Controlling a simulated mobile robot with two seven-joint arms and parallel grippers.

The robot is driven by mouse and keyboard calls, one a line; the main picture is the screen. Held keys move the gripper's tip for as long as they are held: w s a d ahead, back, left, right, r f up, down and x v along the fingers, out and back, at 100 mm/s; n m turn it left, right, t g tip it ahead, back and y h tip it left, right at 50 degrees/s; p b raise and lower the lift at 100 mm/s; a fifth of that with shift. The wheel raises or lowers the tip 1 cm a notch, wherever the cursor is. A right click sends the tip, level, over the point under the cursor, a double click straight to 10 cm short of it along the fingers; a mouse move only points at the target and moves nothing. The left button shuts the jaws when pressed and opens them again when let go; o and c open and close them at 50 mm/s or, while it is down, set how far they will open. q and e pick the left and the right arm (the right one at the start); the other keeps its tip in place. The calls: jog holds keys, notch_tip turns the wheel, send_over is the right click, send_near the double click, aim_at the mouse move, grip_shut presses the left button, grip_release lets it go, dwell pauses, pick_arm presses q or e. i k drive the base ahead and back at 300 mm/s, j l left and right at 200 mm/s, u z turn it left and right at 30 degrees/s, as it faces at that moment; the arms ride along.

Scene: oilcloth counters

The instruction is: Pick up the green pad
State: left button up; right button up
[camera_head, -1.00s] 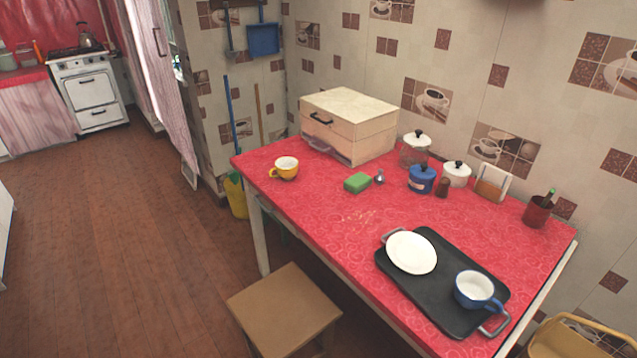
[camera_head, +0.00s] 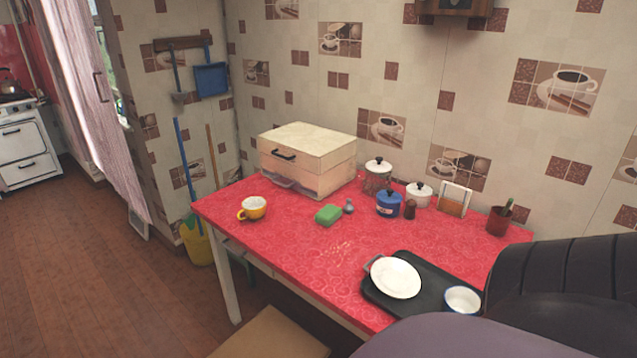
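The green pad (camera_head: 328,215) lies flat on the red patterned tabletop (camera_head: 290,244), near the middle of the table's back half. A small grey shaker (camera_head: 349,207) stands just to its right. Neither gripper is in the picture. A large dark and grey-purple shape, which seems to be part of my own arm, fills the lower right corner and hides the table's right end and part of the tray.
A blue pot (camera_head: 389,203) and white-lidded jars stand to the right. A stool (camera_head: 270,335) stands in front.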

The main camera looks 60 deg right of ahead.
aim_at(329, 214)
jog(key=i, duration=2.55)
jog(key=i+j+z, duration=0.1)
jog(key=i, duration=0.5)
jog(key=i+j, duration=0.2)
jog(key=i, duration=0.4)
jog(key=z, duration=4.65)
